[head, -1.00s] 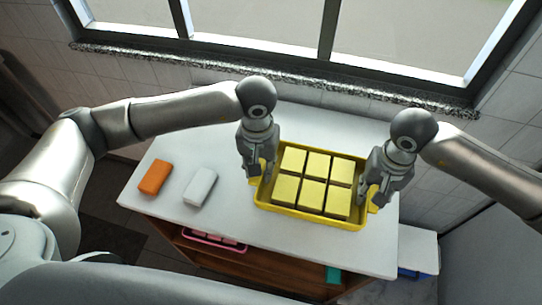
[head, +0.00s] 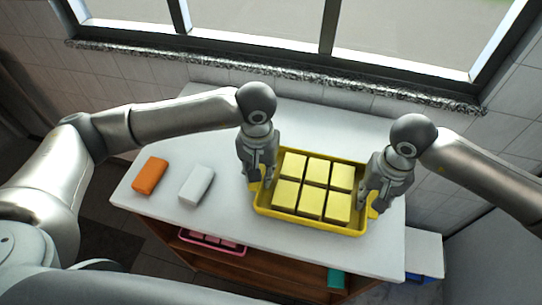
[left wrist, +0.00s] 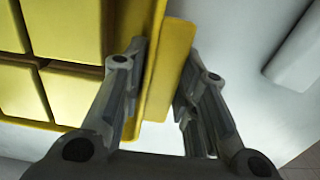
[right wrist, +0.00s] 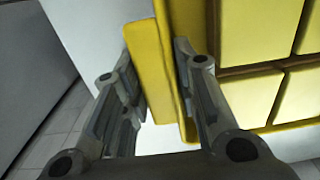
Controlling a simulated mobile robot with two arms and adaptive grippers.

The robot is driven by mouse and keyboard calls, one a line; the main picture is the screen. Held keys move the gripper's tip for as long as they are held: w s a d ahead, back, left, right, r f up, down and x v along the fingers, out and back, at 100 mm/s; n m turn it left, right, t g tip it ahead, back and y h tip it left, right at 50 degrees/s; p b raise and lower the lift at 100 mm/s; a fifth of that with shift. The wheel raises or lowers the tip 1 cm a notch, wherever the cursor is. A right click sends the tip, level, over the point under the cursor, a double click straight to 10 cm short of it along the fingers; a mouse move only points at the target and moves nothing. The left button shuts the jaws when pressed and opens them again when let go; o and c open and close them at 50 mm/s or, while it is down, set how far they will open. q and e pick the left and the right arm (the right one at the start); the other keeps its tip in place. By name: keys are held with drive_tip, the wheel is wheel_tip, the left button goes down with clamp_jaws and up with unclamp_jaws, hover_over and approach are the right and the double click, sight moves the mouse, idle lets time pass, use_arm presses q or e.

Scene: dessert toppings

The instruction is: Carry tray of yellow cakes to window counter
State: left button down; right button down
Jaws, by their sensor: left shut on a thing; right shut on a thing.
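The yellow tray (head: 300,222) holds several yellow cakes (head: 313,187) in two rows. It is over the right part of the white-topped counter (head: 180,225) below the window; I cannot tell whether it touches the top. My left gripper (head: 262,183) is shut on the tray's left handle, and my right gripper (head: 371,204) on its right handle. In the left wrist view, the fingers (left wrist: 160,75) straddle the yellow handle tab (left wrist: 168,70). In the right wrist view, the fingers (right wrist: 155,80) straddle the other tab (right wrist: 150,55).
An orange block (head: 150,176) and a white block (head: 196,185) lie on the counter, left of the tray. A pink tray (head: 212,243) and a teal item (head: 337,277) are on the shelf below. The window sill (head: 270,78) runs behind. Counter space behind the tray is clear.

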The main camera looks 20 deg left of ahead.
use_arm(q)
drive_tip(key=shift+a+f+b, duration=0.15)
drive_tip(key=shift+f+b, duration=0.2)
drive_tip(key=shift+f, duration=0.15)
use_arm(e)
drive_tip(key=shift+d+f, duration=0.15)
drive_tip(key=shift+f, duration=0.35)
use_arm(q)
drive_tip(key=c, duration=1.1)
unclamp_jaws()
drive_tip(key=shift+c, duration=0.2)
use_arm(e)
drive_tip(key=c, duration=1.1)
unclamp_jaws()
drive_tip(key=shift+c, duration=0.2)
use_arm(q)
drive_tip(key=shift+r, duration=0.1)
drive_tip(key=shift+r, duration=0.15)
use_arm(e)
drive_tip(key=shift+r, duration=0.15)
use_arm(q)
wheel_tip(320, 180, up, 12)
drive_tip(key=shift+f, duration=0.2)
use_arm(e)
wheel_tip(320, 180, up, 12)
